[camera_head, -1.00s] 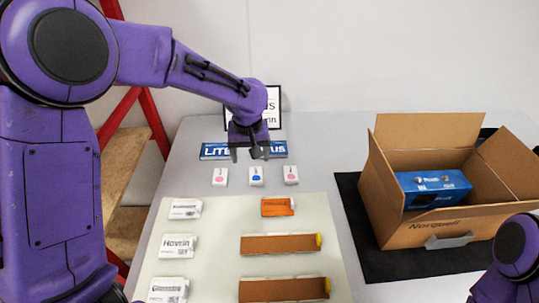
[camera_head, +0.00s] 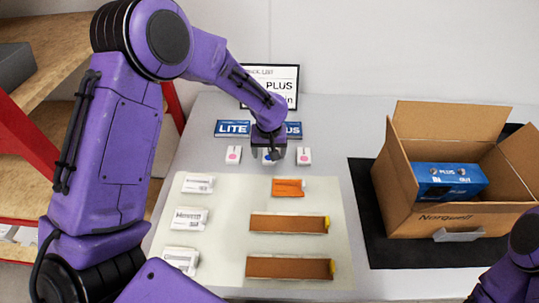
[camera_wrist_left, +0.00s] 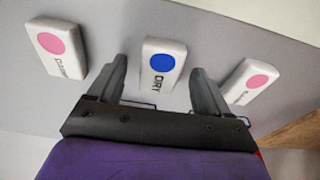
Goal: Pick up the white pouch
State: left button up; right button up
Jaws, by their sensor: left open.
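A small white pouch with a blue dot and the word DRY (camera_wrist_left: 163,62) lies on the table, between my left gripper's fingers in the left wrist view. In the head view it is mostly hidden by the gripper, with its blue dot (camera_head: 269,156) showing. My left gripper (camera_head: 269,158) is open and points down over this pouch. Its fingers (camera_wrist_left: 161,72) stand on both sides of it, with gaps. Similar white pieces with pink dots lie to the left (camera_head: 233,155) and right (camera_head: 304,156). My right gripper is out of view.
White labelled packets (camera_head: 189,219), an orange packet (camera_head: 288,188) and brown strips (camera_head: 288,224) lie on a pale mat (camera_head: 225,245). A blue LITE PLUS sign (camera_head: 232,128) and framed sign (camera_head: 283,85) stand behind. An open carton (camera_head: 400,190) holds a blue box (camera_head: 450,180).

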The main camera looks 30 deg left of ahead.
pick_arm(q)
jog(key=c, duration=1.1)
